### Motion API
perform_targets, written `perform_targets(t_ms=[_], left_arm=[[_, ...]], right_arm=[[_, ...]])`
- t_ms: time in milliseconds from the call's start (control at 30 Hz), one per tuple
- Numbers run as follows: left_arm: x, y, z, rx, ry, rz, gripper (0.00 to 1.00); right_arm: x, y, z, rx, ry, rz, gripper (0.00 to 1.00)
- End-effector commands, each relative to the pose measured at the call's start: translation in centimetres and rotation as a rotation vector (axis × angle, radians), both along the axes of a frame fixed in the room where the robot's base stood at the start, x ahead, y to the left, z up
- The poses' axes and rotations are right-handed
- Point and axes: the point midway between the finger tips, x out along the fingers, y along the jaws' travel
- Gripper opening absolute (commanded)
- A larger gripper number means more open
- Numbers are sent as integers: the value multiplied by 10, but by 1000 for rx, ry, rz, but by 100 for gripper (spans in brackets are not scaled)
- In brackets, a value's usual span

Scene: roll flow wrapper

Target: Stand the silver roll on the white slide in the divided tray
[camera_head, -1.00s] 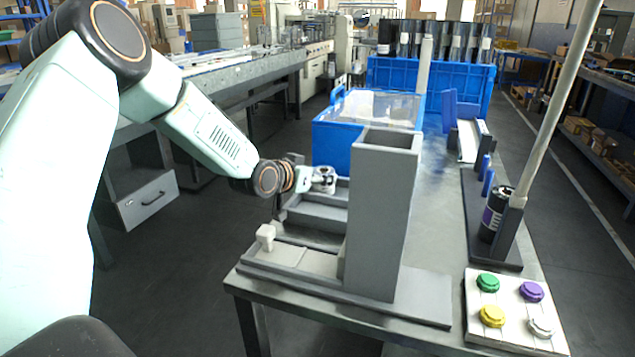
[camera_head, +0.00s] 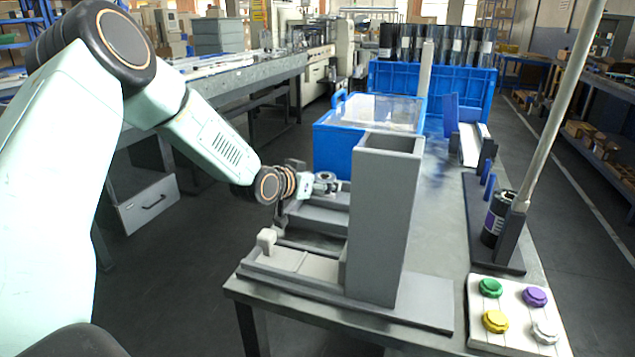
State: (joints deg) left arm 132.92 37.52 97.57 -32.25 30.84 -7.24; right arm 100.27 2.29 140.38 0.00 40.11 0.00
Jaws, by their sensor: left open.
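The white slide (camera_head: 470,146) lies at the right of the table between dark uprights, and I make out no silver roll on it. A blue crate (camera_head: 400,78) at the back holds several upright dark rolls; I cannot tell its dividers. A grey tray with compartments (camera_head: 318,214) is left of the grey tower. My left gripper (camera_head: 326,182) is open, above the far end of this grey tray and left of the tower, well away from the slide. It is small here, and I see nothing held. My right gripper is not in view.
The tall grey tower (camera_head: 380,225) stands at the table's front middle. A blue bin with a clear lid (camera_head: 365,115) is behind it. A dark roll (camera_head: 494,218) stands by a slanted pole (camera_head: 555,100). A button panel (camera_head: 512,312) is front right.

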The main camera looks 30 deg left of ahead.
Motion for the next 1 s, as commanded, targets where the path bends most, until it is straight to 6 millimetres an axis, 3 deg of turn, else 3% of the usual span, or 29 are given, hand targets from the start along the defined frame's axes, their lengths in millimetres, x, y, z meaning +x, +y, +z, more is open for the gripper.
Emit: perform_targets(t_ms=[133, 533, 1000], left_arm=[[-3, 1, 8, -3, 0, 1, 73], [-59, 2, 34, -8, -1, 3, 73], [-102, 4, 49, -3, 1, 3, 73]], right_arm=[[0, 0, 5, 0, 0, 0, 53], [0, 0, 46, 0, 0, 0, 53], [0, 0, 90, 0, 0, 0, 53]])
